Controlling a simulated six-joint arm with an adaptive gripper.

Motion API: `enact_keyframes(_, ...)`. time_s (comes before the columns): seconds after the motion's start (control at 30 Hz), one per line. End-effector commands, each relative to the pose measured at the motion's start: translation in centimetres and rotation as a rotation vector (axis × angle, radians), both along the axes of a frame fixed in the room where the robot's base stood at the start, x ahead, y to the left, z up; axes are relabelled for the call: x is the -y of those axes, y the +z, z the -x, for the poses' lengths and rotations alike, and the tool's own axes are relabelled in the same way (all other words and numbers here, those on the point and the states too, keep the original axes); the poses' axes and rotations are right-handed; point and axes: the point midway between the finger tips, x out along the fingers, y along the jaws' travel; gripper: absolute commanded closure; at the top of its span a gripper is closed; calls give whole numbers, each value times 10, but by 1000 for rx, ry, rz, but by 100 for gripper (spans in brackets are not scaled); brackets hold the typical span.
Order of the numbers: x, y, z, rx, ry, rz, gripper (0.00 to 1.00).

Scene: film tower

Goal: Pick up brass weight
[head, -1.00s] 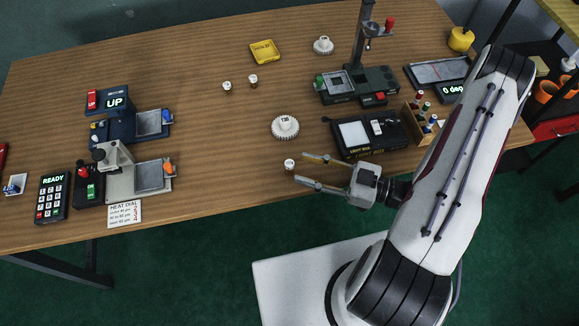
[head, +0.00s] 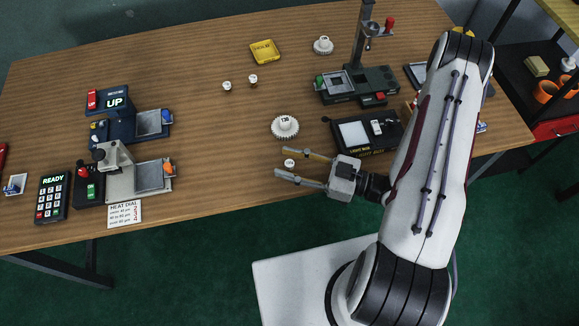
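I cannot pick out the brass weight for certain. A rounded yellow piece with a small knob, perhaps the weight, showed at the far right of the table a second ago. My arm now covers that spot in the head view. My gripper (head: 280,162) is open and empty over the table's front middle, its two fingers pointing left. A small round white-topped piece (head: 289,163) shows between the fingers from above. I cannot tell the gripper's height over it, and no contact shows.
A white toothed disc (head: 285,127) lies just behind the gripper. A light box (head: 358,135) stands to its right, with a black stand (head: 362,80) behind.

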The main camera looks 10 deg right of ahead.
Motion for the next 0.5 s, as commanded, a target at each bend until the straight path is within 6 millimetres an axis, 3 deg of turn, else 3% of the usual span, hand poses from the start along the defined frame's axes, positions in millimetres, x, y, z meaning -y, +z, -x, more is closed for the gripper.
enact_keyframes(0.47,0,0,0,0,0,0,64)
enact_keyframes(0.5,0,0,0,0,0,0,72)
